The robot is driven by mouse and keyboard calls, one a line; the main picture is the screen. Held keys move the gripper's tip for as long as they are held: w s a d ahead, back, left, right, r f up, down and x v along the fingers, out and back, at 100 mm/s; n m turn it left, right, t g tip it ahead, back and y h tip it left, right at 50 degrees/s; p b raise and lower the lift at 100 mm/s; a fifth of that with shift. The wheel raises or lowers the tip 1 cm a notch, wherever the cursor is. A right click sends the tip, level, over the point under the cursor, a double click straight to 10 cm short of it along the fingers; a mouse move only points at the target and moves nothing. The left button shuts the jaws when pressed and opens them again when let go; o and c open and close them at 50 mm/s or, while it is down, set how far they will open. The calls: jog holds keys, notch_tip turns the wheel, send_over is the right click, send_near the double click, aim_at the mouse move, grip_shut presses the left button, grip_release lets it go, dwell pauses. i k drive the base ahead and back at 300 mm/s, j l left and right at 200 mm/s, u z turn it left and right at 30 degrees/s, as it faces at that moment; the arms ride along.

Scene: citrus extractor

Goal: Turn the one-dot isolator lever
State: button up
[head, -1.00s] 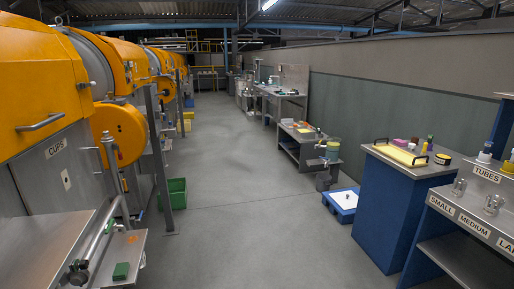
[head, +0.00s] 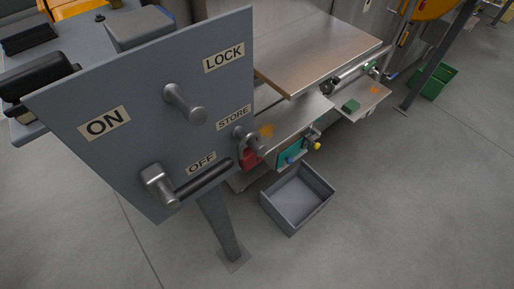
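A grey isolator panel (head: 140,95) stands upright on a post at the left of the head view. It carries the labels ON, LOCK, STORE and OFF. A lever (head: 204,178) with a dark grip sits low on the panel. Its grip points right, just below the OFF label (head: 201,163). I cannot make out any dot on it. A metal peg (head: 186,103) sticks out below LOCK. Another peg (head: 252,142) is by STORE, with a red object (head: 250,158) below it, partly hidden. My gripper is not in view.
A grey open bin (head: 298,200) stands on the floor right of the panel's post (head: 221,225). Metal worktops (head: 322,50) lie behind the panel. A grey bench with black objects (head: 35,88) is at the left. The floor in front and to the right is clear.

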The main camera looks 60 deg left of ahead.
aim_at(170, 200)
jog(key=u, duration=1.45)
